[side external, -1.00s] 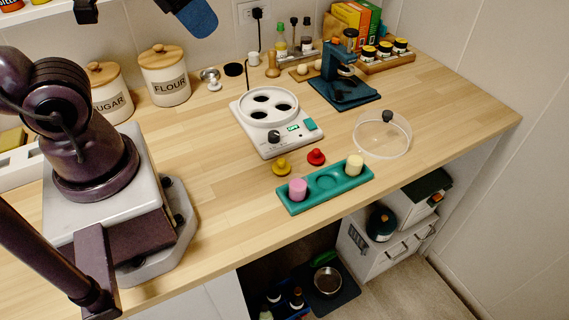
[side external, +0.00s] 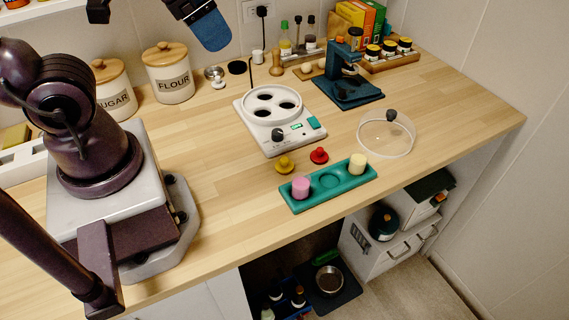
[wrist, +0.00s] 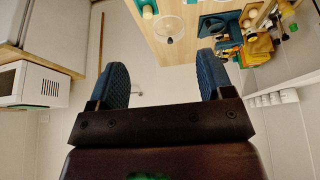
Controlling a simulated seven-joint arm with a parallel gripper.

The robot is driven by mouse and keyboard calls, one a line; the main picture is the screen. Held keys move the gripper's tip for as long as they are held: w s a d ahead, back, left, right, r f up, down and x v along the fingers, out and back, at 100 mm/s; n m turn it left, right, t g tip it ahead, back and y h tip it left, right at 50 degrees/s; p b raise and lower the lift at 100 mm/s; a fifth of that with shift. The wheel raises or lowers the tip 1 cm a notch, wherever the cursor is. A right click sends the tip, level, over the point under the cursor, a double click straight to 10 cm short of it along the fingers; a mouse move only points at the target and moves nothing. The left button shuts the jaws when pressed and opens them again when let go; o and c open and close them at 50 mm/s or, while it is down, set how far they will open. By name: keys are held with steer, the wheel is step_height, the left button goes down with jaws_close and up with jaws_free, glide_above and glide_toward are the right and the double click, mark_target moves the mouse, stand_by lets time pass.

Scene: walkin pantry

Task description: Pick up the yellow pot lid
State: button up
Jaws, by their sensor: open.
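The yellow pot lid (side external: 284,165) is small and round with a knob on top. It lies on the wooden counter in the side view, between the white multi-well appliance (side external: 278,122) and the teal tray (side external: 329,186). A similar red lid (side external: 319,155) lies just to its right. My gripper (wrist: 162,70) is open, its two blue ridged fingers wide apart with nothing between them. In the side view, a blue finger (side external: 208,28) shows at the top, high above the back of the counter and well away from the yellow lid. I cannot make out the yellow lid in the wrist view.
The teal tray holds a pink cylinder (side external: 301,187) and a cream cylinder (side external: 357,163). A clear round lid (side external: 386,136) and a blue microscope-like device (side external: 347,80) stand to the right. Flour (side external: 169,74) and sugar canisters stand at the back left. The counter's front middle is clear.

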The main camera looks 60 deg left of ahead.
steer(key=w+d+f+g, duration=0.2)
steer(key=w+f+g, duration=0.1)
steer(key=f, duration=0.4)
steer(key=n+g+y, duration=0.2)
steer(key=n, duration=1.4)
glide_toward(284, 159)
steer(key=f, duration=0.3)
steer(key=a+f, duration=0.1)
steer(key=f, duration=0.6)
steer(key=shift+a+f, duration=0.15)
steer(key=shift+a, duration=0.15)
steer(key=shift+c, duration=0.5)
steer(key=c, duration=0.9)
